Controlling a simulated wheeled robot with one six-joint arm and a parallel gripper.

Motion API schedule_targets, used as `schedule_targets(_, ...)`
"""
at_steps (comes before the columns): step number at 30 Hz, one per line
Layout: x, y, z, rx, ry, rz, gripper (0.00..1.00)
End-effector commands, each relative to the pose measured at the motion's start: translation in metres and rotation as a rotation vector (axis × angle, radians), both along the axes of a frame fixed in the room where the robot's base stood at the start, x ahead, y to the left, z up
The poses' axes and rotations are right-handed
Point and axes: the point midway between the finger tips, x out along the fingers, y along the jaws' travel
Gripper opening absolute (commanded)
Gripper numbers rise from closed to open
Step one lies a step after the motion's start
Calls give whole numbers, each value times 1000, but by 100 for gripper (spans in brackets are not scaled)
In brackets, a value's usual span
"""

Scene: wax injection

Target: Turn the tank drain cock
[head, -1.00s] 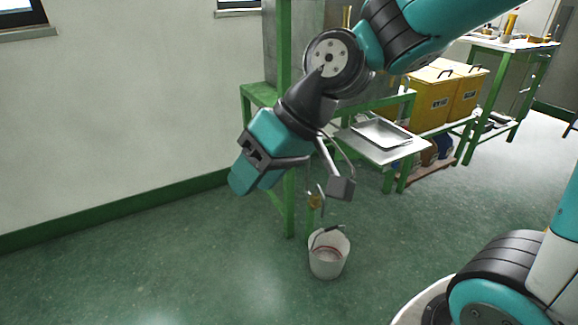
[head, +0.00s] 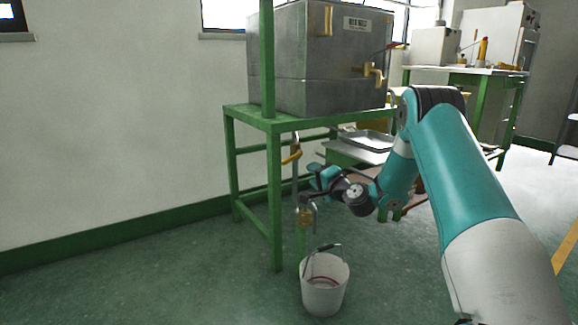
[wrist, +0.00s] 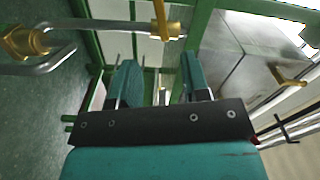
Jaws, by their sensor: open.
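A grey steel tank (head: 310,50) stands on a green frame. A thin drain pipe (head: 296,185) runs down below it. A yellow-handled valve (head: 292,154) sits high on the pipe, and a brass cock (head: 305,216) with a bent steel piece sits low, above the bucket. I cannot tell for sure which one is the drain cock. In the wrist view the brass cock (wrist: 26,42) is at upper left and the yellow valve (wrist: 165,27) at top centre, beyond the fingertips. My gripper (head: 318,179) is open and empty, just right of the pipe between both fittings; its parted teal fingers (wrist: 160,78) show.
A white bucket (head: 325,286) stands on the floor under the pipe. The green frame's front leg (head: 275,205) is just left of the pipe. A brass tap (head: 374,74) is on the tank's front. A metal tray (head: 366,140) lies on a low shelf behind my arm. Floor at lower left is clear.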

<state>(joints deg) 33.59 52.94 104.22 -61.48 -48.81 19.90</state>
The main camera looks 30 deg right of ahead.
Motion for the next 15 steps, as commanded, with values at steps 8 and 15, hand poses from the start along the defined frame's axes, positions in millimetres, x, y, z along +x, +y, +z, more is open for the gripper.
schedule_targets(8,65,5,-1,-5,-3,5,43)
schedule_targets(15,115,7,-3,-4,-1,4,43)
